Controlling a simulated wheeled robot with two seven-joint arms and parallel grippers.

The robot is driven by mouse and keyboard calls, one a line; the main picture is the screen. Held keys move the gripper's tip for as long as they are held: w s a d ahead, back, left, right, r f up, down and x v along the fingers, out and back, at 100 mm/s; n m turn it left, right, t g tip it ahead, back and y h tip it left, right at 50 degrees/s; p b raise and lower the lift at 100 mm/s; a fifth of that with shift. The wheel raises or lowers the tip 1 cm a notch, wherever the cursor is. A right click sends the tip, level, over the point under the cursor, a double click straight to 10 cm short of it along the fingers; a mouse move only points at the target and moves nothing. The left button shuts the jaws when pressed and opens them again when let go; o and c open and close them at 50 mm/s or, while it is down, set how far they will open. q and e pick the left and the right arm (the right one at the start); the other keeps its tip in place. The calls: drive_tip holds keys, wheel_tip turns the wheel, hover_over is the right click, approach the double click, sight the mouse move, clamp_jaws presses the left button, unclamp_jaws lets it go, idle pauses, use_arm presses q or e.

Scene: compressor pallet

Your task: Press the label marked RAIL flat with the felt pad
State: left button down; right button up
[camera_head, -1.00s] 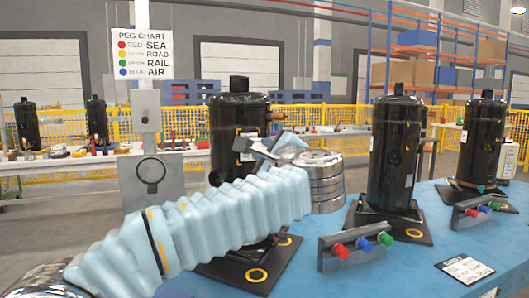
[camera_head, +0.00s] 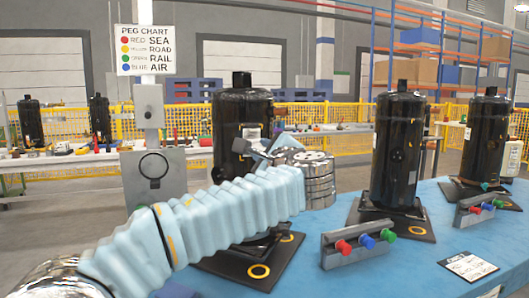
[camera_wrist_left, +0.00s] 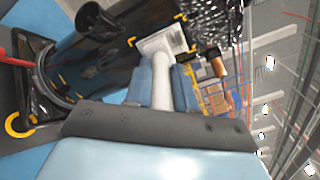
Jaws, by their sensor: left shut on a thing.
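The near black compressor (camera_head: 238,110) stands upright on a dark base plate on the blue table. A white label (camera_head: 250,133) is on its side; the wrist view shows this label (camera_wrist_left: 162,42) with barcode-like marks, its wording too small to read. My left gripper (camera_head: 262,146) is beside the compressor's upper side, close to the label. In the wrist view its blue fingers (camera_wrist_left: 162,88) are shut on a pale, rod-like piece, seemingly the felt pad's handle (camera_wrist_left: 162,92). The piece's far end is near the label's lower edge; I cannot tell whether they touch. My right gripper is not in view.
Two more compressors (camera_head: 397,150) (camera_head: 485,138) stand to the right. Peg racks (camera_head: 345,257) (camera_head: 470,215) and a white card (camera_head: 467,266) are on the blue table (camera_head: 420,270). A peg chart (camera_head: 145,50) hangs behind on the left, pairing green with RAIL.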

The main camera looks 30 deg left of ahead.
use_arm(q)
drive_tip(key=shift+w+a, duration=0.25)
drive_tip(key=shift+a, duration=0.05)
idle(0.9)
drive_tip(key=shift+v, duration=1.75)
drive_tip(key=shift+w+a+f+b, duration=0.8)
drive_tip(key=shift+a+f, duration=0.1)
drive_tip(key=shift+f, duration=0.05)
drive_tip(key=shift+w+a, duration=0.1)
drive_tip(key=shift+w+a, duration=0.25)
drive_tip(key=shift+a, duration=0.05)
